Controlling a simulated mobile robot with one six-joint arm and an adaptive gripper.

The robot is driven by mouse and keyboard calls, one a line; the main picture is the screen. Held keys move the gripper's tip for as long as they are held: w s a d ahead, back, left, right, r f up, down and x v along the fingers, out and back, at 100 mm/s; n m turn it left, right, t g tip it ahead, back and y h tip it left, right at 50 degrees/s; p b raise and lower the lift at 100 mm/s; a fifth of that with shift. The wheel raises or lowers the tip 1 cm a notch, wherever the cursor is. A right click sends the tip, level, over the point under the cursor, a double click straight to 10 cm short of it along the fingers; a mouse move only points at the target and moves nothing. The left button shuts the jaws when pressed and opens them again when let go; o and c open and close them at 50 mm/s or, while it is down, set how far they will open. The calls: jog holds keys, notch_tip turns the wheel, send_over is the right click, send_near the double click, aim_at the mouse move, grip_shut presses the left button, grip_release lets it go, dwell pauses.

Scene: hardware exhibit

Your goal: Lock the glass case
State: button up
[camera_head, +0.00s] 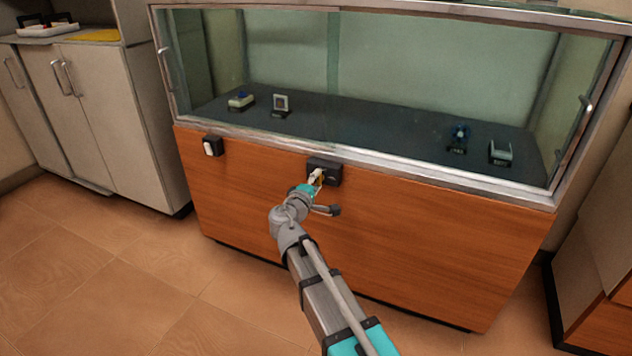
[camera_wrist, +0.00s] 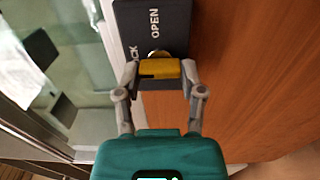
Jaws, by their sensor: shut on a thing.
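The glass case (camera_head: 430,68) stands on a wooden base (camera_head: 400,235). A black lock box (camera_head: 327,168) is fixed to the wooden front just under the metal frame. In the wrist view the lock plate (camera_wrist: 150,15) carries the word OPEN and a partly hidden word ending in CK. My gripper (camera_wrist: 160,75) is shut on a yellow key (camera_wrist: 159,68) at the lock; it also shows in the head view (camera_head: 317,178). A round metal keyhole part shows just behind the key. How deep the key sits is hidden.
A white switch on a black plate (camera_head: 211,146) is on the front at left. Metal door handles (camera_head: 586,107) are at the case's sides. Small exhibits stand inside. A cabinet (camera_head: 100,110) is at left; the floor in front is clear.

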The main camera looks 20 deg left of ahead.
jog(key=o, duration=1.1)
jog(key=shift+o, duration=0.2)
jog(key=shift+s, duration=0.1)
jog(key=s, duration=1.1)
jog(key=shift+s+a, duration=0.4)
jog(key=shift+a, duration=0.05)
